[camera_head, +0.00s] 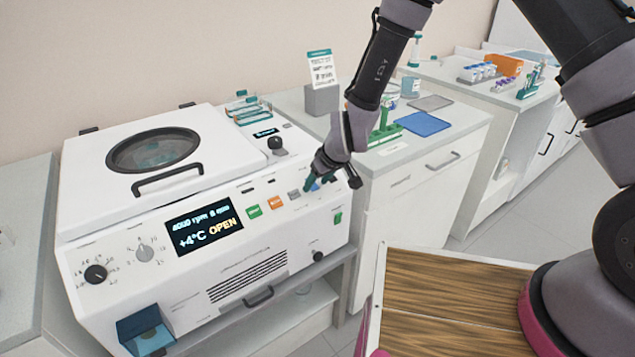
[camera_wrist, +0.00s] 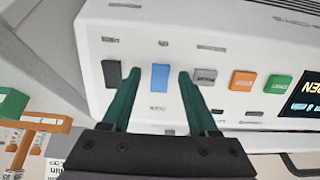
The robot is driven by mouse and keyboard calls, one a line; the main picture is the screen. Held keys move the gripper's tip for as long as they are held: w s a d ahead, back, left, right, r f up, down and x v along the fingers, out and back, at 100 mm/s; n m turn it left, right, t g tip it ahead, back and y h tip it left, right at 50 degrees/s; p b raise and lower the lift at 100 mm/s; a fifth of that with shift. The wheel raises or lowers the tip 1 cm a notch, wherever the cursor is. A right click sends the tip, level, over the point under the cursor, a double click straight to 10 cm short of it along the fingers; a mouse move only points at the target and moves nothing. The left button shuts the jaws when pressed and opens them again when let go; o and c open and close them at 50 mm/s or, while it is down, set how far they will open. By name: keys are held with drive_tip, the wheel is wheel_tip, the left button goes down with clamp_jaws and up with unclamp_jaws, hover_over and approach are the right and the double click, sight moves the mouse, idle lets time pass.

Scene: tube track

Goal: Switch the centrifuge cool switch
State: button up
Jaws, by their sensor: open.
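The white centrifuge (camera_head: 310,235) stands on a bench in the head view, its display (camera_head: 203,225) reading +4°C and OPEN. A blue switch (camera_wrist: 160,78) sits on its front panel between a black switch (camera_wrist: 111,73) and a grey one (camera_wrist: 206,75); the small label under it is too blurred to read for sure. My gripper (camera_wrist: 160,74) is open, with one green finger on each side of the blue switch. I cannot tell whether the fingers touch the panel. In the head view my gripper (camera_head: 313,186) partly hides the right end of the button row.
Orange (camera_head: 275,203) and green (camera_head: 254,211) buttons lie left of my gripper. The centrifuge lid (camera_head: 190,153) is down. A counter (camera_head: 460,120) with a blue mat (camera_head: 424,124) and a green rack (camera_head: 384,130) stands right. A wooden-topped surface (camera_head: 440,290) is in front.

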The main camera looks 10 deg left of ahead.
drive_tip(key=v, duration=1)
drive_tip(key=shift+s+r, duration=0.15)
drive_tip(key=shift+r, duration=0.1)
drive_tip(key=shift+d, duration=0.15)
